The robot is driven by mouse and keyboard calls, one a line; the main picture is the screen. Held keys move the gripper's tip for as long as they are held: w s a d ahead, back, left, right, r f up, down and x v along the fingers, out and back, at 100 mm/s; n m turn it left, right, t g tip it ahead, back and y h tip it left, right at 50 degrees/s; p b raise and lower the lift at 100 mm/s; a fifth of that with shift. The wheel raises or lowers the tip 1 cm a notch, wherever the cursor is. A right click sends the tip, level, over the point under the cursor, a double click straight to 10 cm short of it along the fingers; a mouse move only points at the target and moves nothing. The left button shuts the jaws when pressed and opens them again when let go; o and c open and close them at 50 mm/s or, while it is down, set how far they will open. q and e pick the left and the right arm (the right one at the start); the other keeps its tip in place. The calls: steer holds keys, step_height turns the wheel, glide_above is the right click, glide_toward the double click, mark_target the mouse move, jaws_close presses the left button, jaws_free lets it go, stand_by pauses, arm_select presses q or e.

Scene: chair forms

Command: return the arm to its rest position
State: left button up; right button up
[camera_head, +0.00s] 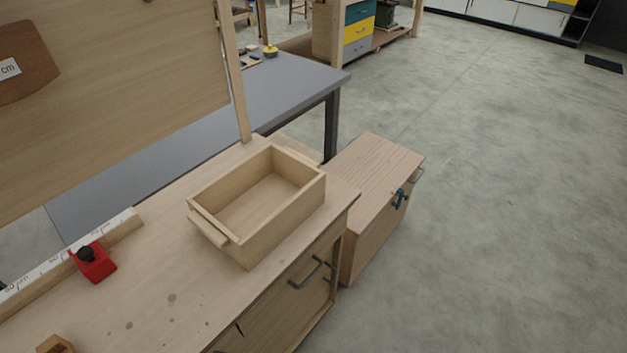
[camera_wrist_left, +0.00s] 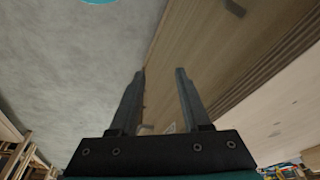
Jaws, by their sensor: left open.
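My left gripper (camera_wrist_left: 160,85) shows in the left wrist view with its two dark fingers apart and nothing between them. Beyond the fingers are a wooden surface and grey floor. No gripper or arm shows in the head view, so my right gripper is out of sight.
In the head view an empty wooden box (camera_head: 262,205) stands on the wooden workbench (camera_head: 170,270). A red object (camera_head: 93,262) sits at the bench's left. A low wooden cabinet (camera_head: 375,170) stands beside the bench, a grey table (camera_head: 285,85) behind. The floor (camera_head: 500,220) at right is clear.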

arm_select(q)
steer(key=s+f+b, duration=0.2)
steer(key=s+f, duration=0.1)
steer(key=f, duration=0.6)
steer(key=s+f+b, duration=0.2)
steer(key=s+f, duration=0.1)
steer(key=f, duration=0.6)
steer(key=s+a+f+g+b, duration=0.1)
steer(key=s+a+f+b, duration=0.2)
steer(key=s+f, duration=0.9)
steer(key=shift+f+g+b, duration=0.4)
steer(key=shift+f+b, duration=0.05)
steer(key=shift+f, duration=0.05)
steer(key=shift+s, duration=0.15)
